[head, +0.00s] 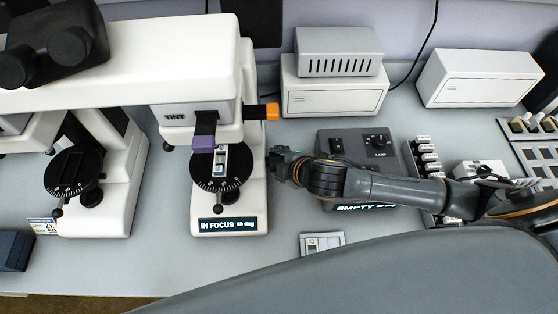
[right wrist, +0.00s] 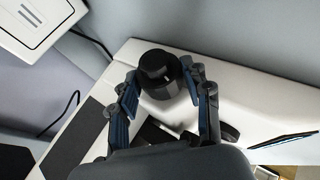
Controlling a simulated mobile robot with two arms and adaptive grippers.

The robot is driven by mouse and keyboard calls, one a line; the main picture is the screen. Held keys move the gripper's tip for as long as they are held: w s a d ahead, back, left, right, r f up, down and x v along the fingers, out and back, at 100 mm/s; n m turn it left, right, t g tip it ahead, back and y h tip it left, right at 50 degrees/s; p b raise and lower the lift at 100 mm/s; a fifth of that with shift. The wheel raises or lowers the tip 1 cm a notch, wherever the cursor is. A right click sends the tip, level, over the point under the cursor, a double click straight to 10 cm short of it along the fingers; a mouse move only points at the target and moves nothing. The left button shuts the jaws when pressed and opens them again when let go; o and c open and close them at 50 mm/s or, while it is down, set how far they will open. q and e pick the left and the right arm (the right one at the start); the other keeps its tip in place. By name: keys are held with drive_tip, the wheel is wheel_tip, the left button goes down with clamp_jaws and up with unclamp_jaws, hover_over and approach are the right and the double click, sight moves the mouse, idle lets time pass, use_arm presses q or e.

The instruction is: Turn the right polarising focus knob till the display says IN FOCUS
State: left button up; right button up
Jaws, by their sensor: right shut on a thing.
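The white polarising microscope (head: 230,55) stands at the centre of the head view. Its round black stage (head: 222,183) carries a slide (head: 219,160). The display (head: 228,225) on its base reads IN FOCUS 40 deg. My right gripper (head: 283,167) reaches in from the right to the right side of the microscope base. In the right wrist view the black focus knob (right wrist: 158,72) sits between the fingers of my right gripper (right wrist: 162,93), which is shut on it. In the head view the gripper hides the knob. My left gripper is not in view.
A lamp control box (head: 376,142) stands right of the microscope, partly behind my arm; a display near it reads EMPTY. White boxes (head: 335,92) stand at the back. A second microscope stage (head: 74,172) is at left. A small slide holder (head: 322,243) lies in front on the bench.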

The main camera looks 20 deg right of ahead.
drive_tip(key=o, duration=1.1)
drive_tip(key=shift+o, duration=0.2)
drive_tip(key=v, duration=0.7)
drive_tip(key=shift+s, duration=0.2)
